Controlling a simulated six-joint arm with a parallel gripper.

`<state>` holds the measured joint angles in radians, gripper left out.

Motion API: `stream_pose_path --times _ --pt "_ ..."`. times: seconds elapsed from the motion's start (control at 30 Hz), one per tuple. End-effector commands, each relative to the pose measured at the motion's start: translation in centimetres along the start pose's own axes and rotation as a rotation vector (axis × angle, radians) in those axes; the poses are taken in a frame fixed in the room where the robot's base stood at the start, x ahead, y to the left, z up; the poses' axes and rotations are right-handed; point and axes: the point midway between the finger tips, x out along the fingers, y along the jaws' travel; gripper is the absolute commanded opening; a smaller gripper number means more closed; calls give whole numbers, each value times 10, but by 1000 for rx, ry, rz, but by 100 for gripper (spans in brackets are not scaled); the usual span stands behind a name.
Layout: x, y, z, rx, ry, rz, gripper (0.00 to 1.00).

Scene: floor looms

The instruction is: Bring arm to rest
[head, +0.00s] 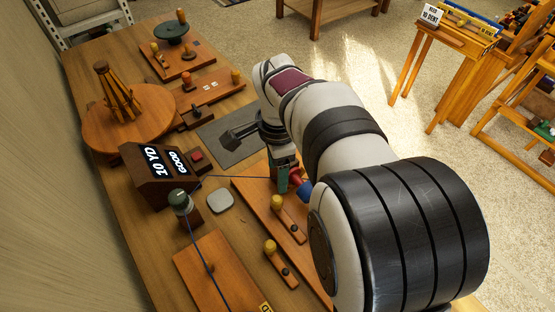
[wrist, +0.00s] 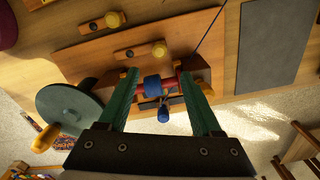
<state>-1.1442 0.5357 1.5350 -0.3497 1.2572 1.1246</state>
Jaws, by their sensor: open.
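My gripper (head: 283,180) is over the right part of the workbench, beside a wooden board. In the wrist view my gripper (wrist: 158,74) has its two green fingers spread apart. A blue spool (wrist: 152,88) on a red shaft lies between the fingers in that view. I cannot tell how near the fingers are to it. Blue and red parts of the spool (head: 303,187) also show in the head view beside the fingers, partly hidden by my arm. A blue thread runs from this area to the left.
A wooden display box (head: 160,176) reads "10 YD GOOD". A green-capped post (head: 181,204), a round wooden stand (head: 130,118) and yellow-knobbed boards are on the bench. In the wrist view a green disc (wrist: 72,108) with a yellow handle is left of the fingers.

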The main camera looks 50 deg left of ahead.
Motion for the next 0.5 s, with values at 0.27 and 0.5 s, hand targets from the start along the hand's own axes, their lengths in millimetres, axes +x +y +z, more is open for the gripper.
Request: stream_pose_path --times 0.27,0.5 --pt "-34 0 0 1 -1 0 66" --pt "-34 0 0 0 -1 1 66"
